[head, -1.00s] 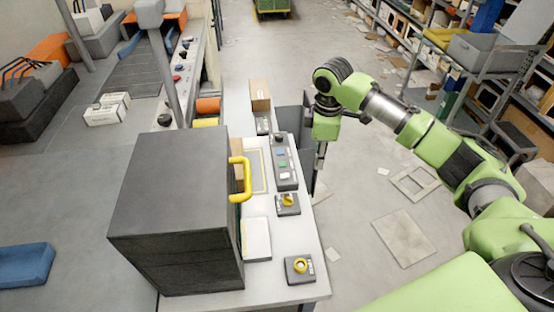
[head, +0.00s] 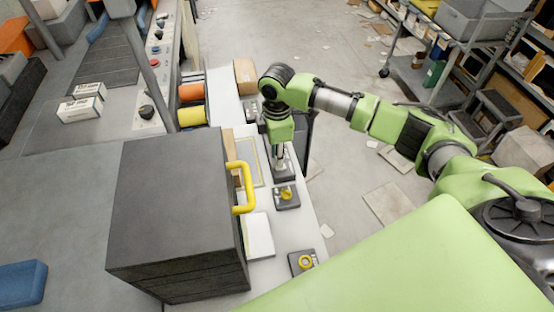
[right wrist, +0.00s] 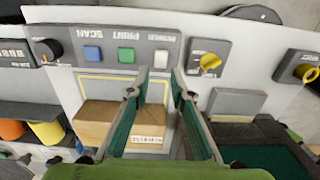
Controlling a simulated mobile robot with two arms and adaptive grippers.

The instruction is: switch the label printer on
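A grey control panel (right wrist: 112,48) shows in the right wrist view. It has a blue button (right wrist: 93,53) marked SCAN, a green button (right wrist: 126,55) marked PRINT and a white button (right wrist: 161,57) marked POWER. A dark knob (right wrist: 47,50) sits at its left end. My right gripper (right wrist: 160,72) is open and empty, its fingertips apart on either side of the area just below the white button. Contact cannot be told. In the head view my right gripper (head: 281,164) points down over the panel and hides most of it. My left gripper is not in view.
A yellow rotary switch (head: 286,194) is beside the panel, and a second one (head: 304,262) is nearer the bench front. A large dark box (head: 180,215) with a yellow handle (head: 243,188) stands left of my right gripper. Cardboard (right wrist: 105,122) lies below the panel.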

